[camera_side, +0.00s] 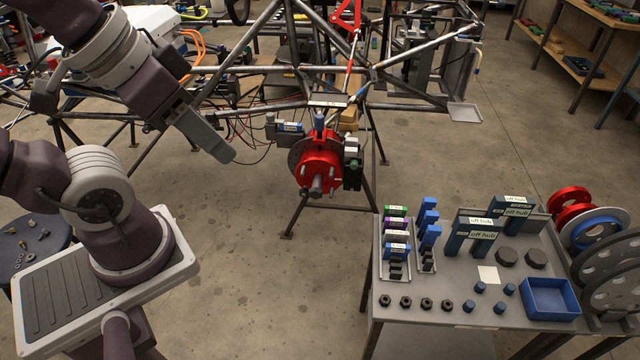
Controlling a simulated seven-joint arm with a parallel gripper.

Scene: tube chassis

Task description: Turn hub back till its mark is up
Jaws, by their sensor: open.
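The red hub (322,150) is mounted on the tube chassis (290,108), in the middle of the view. Its shaft end (317,184) points toward the camera, and pale studs show on its face. I cannot make out its mark or which way it faces. My gripper (226,157) is to the left of the hub, clear of it, and points down and to the right. It is open and nothing shows between its fingers. It is seen from the side, so the gap between the fingers is hidden.
Wires hang at the left. A grey table (420,335) with sockets, nuts, "off hub" blocks and a blue tray (551,299) stands at right. Floor between is clear.

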